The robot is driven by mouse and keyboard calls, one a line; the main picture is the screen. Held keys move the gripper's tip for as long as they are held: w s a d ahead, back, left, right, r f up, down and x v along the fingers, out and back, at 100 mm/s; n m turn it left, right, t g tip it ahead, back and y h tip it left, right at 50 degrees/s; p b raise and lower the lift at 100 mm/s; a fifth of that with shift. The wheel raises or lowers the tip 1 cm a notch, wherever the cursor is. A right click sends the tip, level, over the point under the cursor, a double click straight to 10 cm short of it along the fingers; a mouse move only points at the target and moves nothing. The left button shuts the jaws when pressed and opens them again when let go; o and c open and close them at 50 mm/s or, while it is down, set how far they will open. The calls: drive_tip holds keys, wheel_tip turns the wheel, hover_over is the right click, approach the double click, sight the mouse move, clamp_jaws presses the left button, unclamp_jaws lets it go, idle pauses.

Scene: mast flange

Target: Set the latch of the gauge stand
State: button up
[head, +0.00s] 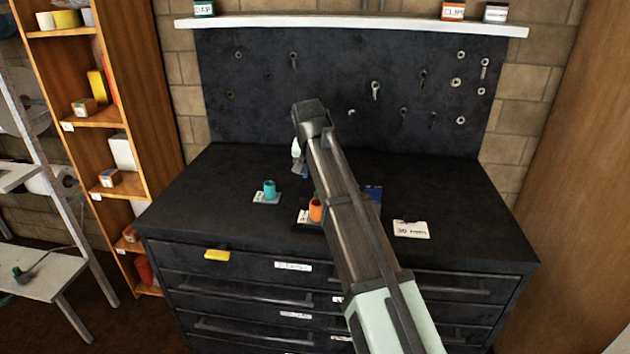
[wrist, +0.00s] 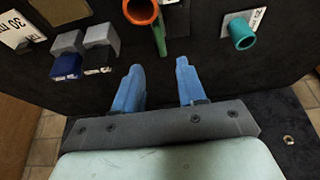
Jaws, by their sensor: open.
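An orange ring-shaped holder (head: 315,210) stands on a dark base on the bench top, partly hidden by my arm in the head view. The wrist view shows its open orange mouth (wrist: 141,11) with a green lever (wrist: 161,40) hanging beside it. This looks like the gauge stand with its latch, but no readable label confirms it. My gripper (wrist: 159,65) is open and empty, its two blue fingers apart. The green lever's tip appears between and beyond the fingertips; I cannot tell the gap, and no contact shows.
A teal cup (head: 269,188) stands on a white plate to the left. Grey and dark-blue blocks (wrist: 68,65) sit on the other side, near a "30 mm" card (head: 411,229). A pegboard (head: 340,85) rises behind.

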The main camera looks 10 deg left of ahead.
drive_tip(key=shift+v, duration=1.45)
